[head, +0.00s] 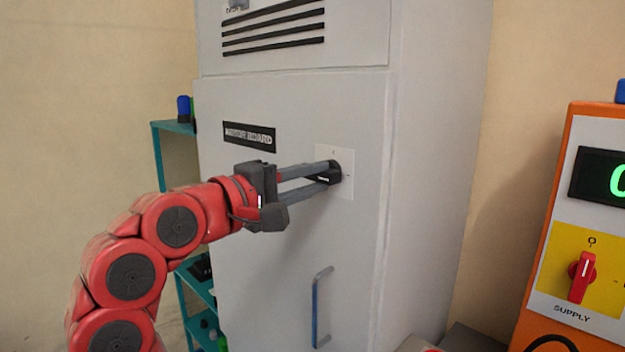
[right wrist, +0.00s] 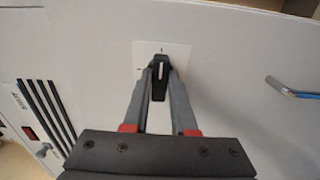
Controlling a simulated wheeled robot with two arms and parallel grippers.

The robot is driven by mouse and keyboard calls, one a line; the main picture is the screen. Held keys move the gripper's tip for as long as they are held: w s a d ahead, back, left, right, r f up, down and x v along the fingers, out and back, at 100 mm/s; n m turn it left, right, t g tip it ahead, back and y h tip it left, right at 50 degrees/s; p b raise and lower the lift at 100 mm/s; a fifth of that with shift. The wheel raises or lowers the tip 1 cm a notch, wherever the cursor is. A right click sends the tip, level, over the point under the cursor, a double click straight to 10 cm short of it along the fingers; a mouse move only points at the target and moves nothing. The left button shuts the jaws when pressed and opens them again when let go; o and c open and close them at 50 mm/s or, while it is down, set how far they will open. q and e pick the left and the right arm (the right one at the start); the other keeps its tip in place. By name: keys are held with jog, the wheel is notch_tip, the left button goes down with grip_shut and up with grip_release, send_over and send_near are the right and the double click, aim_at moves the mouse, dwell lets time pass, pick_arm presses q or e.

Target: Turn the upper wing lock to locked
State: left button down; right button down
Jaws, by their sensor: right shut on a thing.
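The wing lock (head: 335,171) is a black knob on a small white square plate (head: 347,190) on the grey cabinet door. It also shows in the right wrist view (right wrist: 159,84), with a short white line on its face. There its wing lies up and down the picture; in the head view the wing looks roughly level. My right gripper (head: 326,175) is shut on the wing lock, one finger on each side, as the right wrist view (right wrist: 160,76) shows. The fingers hide part of the knob. My left gripper is not in view.
A door handle (head: 316,308) stands out below the lock. A MOTOR BOARD label (head: 249,136) and vent slots (head: 272,28) are above. A teal shelf (head: 173,127) stands left of the cabinet. An orange unit (head: 547,240) with a red SUPPLY switch (head: 582,277) is at right.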

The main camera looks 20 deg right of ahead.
jog(key=c, duration=0.7)
grip_release()
jog(key=b+v, duration=0.1)
jog(key=v, duration=1.6)
jog(key=shift+a+b, duration=0.2)
jog(key=shift+b, duration=0.15)
